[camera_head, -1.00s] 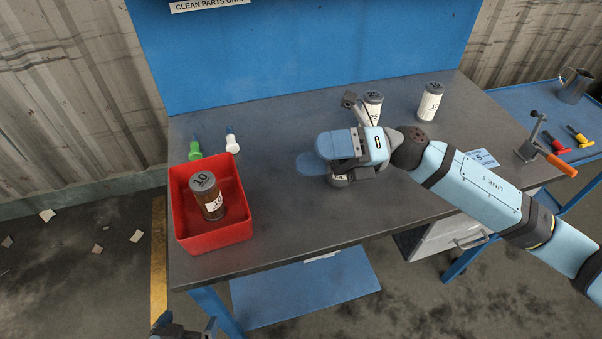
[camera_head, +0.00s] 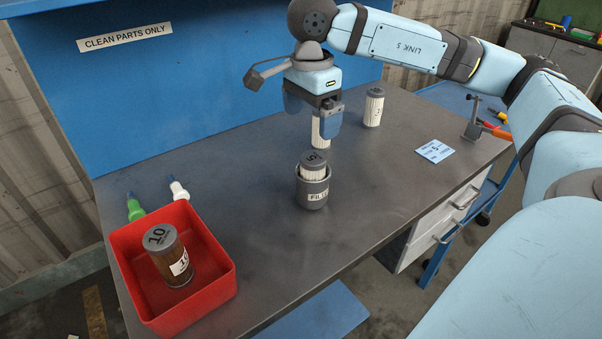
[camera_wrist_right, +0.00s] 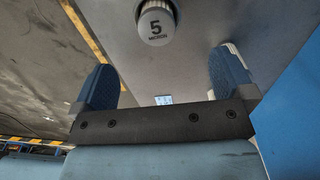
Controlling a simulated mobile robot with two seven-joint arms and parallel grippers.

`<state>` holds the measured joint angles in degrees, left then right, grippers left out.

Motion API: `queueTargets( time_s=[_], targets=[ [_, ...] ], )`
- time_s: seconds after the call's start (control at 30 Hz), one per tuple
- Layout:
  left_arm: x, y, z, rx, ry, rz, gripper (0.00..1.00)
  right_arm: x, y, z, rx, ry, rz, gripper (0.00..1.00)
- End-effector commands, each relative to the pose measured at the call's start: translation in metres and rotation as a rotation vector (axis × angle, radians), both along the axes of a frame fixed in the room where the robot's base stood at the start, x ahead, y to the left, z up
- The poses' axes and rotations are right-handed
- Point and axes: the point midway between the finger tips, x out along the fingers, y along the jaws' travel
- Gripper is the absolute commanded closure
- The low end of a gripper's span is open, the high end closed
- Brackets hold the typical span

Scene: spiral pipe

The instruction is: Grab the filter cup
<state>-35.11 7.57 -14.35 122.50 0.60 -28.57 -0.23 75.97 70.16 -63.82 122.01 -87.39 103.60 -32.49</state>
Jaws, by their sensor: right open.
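The filter cup (camera_head: 312,194) is a dark grey cup with a white label, upright on the grey workbench. A white pleated cartridge (camera_head: 313,172) with a grey cap marked 5 stands in it and sticks out of its top. In the right wrist view the cap (camera_wrist_right: 156,24) reads "5 MICRON" near the top edge. My right gripper (camera_head: 312,116) is open and empty, above and behind the cup, fingers pointing down and clear of it. Its two blue fingers (camera_wrist_right: 165,85) show spread apart in the wrist view. My left gripper is out of view.
A red bin (camera_head: 215,290) at the front left holds a brown cartridge (camera_head: 172,258) marked 10. White cartridges (camera_head: 373,108) stand behind the cup, one partly hidden by my gripper. Green and white bottles (camera_head: 136,210) lie near the bin. A clamp (camera_head: 474,120) sits at the right edge.

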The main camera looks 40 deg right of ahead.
Motion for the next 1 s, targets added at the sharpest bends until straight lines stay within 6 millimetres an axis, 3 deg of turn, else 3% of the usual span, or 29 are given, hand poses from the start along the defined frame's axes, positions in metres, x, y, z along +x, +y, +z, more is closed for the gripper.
queueTargets(
  time_s=[0.3,0.57,0.8,1.0],
  targets=[
    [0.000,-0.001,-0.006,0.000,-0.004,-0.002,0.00,-0.001,0.000,-0.062,0.002,0.004,0.001,0.00],
    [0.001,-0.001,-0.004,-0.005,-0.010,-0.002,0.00,-0.002,-0.001,-0.082,0.003,0.003,0.001,0.00],
    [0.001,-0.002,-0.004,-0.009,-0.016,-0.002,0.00,-0.006,-0.004,-0.117,0.003,0.004,0.001,0.00],
    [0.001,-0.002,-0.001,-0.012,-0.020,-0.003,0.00,-0.006,-0.004,-0.127,0.004,0.003,0.001,0.00]
  ],
)
